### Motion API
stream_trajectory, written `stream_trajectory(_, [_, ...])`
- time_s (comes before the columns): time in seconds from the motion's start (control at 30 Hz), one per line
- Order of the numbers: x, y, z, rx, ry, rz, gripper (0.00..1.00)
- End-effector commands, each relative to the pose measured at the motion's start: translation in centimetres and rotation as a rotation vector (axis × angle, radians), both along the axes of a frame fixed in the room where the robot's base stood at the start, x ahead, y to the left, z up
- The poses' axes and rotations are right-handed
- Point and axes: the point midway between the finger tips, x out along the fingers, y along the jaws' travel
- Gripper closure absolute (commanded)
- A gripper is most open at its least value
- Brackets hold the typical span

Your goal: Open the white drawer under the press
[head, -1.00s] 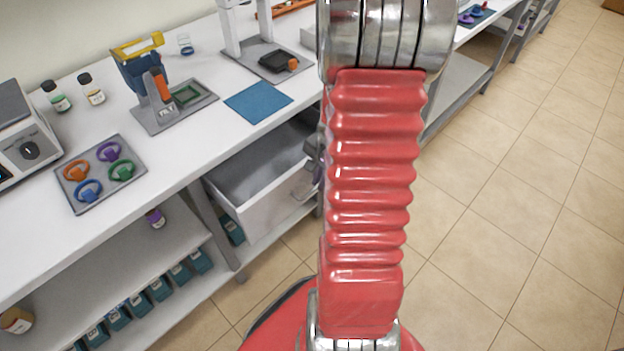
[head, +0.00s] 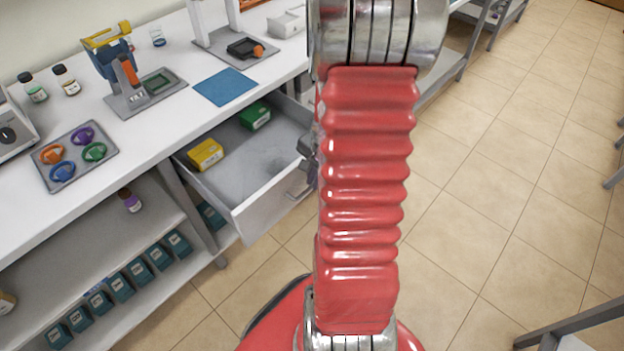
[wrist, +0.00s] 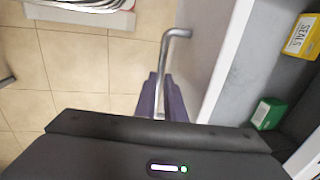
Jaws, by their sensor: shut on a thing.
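The white drawer (head: 262,212) under the bench is pulled out, with its grey inside showing in the head view. In the wrist view, its white front (wrist: 229,62) runs down the right of the middle. Its metal bar handle (wrist: 167,58) stands out from the front. My gripper (wrist: 160,92) has its purple fingers shut on the handle. In the head view, my gripper shows only partly beside the drawer front, behind my red arm. A yellow box (head: 205,154) and a green box (head: 255,115) lie in the drawer.
The white bench (head: 130,125) carries a blue mat (head: 225,87), a blue-and-yellow device (head: 120,70) and a tray of coloured rings (head: 75,155). Several teal boxes stand on the lower shelf (head: 60,260).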

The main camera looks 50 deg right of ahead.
Motion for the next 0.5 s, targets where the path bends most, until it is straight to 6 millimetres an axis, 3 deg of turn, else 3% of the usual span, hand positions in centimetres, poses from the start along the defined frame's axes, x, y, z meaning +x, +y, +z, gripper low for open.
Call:
stream_trajectory(0.03, [0.38,-0.68,0.27,-0.017,-0.01,-0.003,1.0])
stream_trajectory(0.4, [0.73,-0.33,0.3,-0.018,-0.011,0.009,1.0])
stream_trajectory(0.43, [0.74,-0.31,0.3,-0.018,-0.011,0.009,0.89])
stream_trajectory(0.5, [0.73,-0.2,0.26,-0.016,-0.01,0.01,0.84])
